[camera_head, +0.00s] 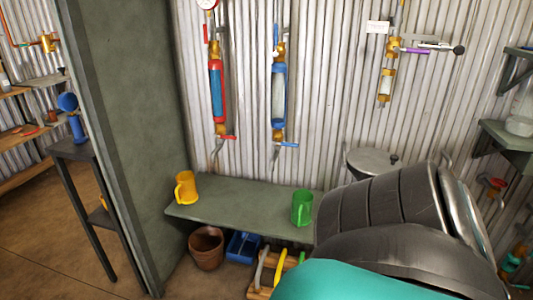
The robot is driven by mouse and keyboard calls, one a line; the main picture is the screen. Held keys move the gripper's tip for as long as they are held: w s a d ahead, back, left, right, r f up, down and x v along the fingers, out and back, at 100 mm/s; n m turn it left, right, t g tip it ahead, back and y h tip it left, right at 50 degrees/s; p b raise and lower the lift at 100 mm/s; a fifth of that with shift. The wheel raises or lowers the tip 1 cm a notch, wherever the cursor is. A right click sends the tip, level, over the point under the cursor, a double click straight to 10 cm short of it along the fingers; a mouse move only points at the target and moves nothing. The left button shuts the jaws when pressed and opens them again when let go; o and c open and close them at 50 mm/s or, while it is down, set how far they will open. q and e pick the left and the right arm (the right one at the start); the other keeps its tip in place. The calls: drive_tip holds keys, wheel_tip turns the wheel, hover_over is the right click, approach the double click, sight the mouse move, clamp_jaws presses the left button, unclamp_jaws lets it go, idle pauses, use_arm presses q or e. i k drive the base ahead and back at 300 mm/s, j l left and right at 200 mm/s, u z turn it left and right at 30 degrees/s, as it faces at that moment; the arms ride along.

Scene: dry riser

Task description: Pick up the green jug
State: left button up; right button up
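The green jug (302,207) stands upright on the right part of a low grey-green bench (240,203) against the corrugated wall. Its handle faces left in the head view. A large dark, silver and teal arm of mine fills the lower right, just right of the jug in the picture. It hides the bench's right end. Neither gripper's fingers show in the head view.
A yellow jug (186,188) stands at the bench's left end. Below are a brown pot (206,247), a blue bin (243,246) and a wooden caddy (262,274). A grey partition (130,120) rises at left. Pipes with valves hang above the bench.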

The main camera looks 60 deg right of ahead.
sight(302, 199)
drive_tip(key=z, duration=1.85)
drive_tip(key=i+j+z, duration=0.3)
drive_tip(key=i+j, duration=0.2)
drive_tip(key=i, duration=0.2)
drive_tip(key=i+j+z, duration=0.35)
drive_tip(key=i+j, duration=0.3)
drive_tip(key=i+j+z, duration=0.3)
drive_tip(key=i+j, duration=0.25)
drive_tip(key=j, duration=0.3)
